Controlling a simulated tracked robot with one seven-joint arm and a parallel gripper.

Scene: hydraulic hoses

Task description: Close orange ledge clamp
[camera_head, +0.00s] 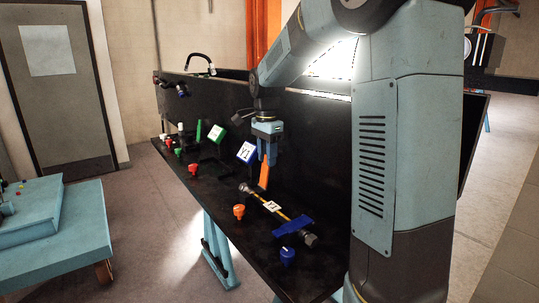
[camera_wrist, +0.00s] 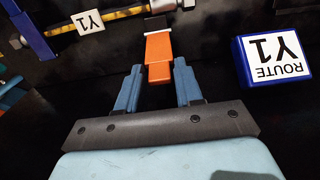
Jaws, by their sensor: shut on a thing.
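The orange ledge clamp handle (camera_head: 264,177) stands up, slightly tilted, from the black bench ledge, behind the yellow hose (camera_head: 283,213). In the wrist view the orange handle (camera_wrist: 160,52) sits between my fingers, with a dark and pale end piece beyond it. My gripper (camera_head: 267,160) points down over the handle from above. The clamp's base is hard to make out. The yellow hose carries a white Y1 tag (camera_wrist: 88,22).
A blue Route Y1 sign (camera_wrist: 274,60) stands beside the clamp. A blue clamp (camera_head: 293,226) lies across the hose. An orange knob (camera_head: 239,211) and a blue knob (camera_head: 287,255) sit near the ledge's front edge. A green sign (camera_head: 216,133) stands farther back.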

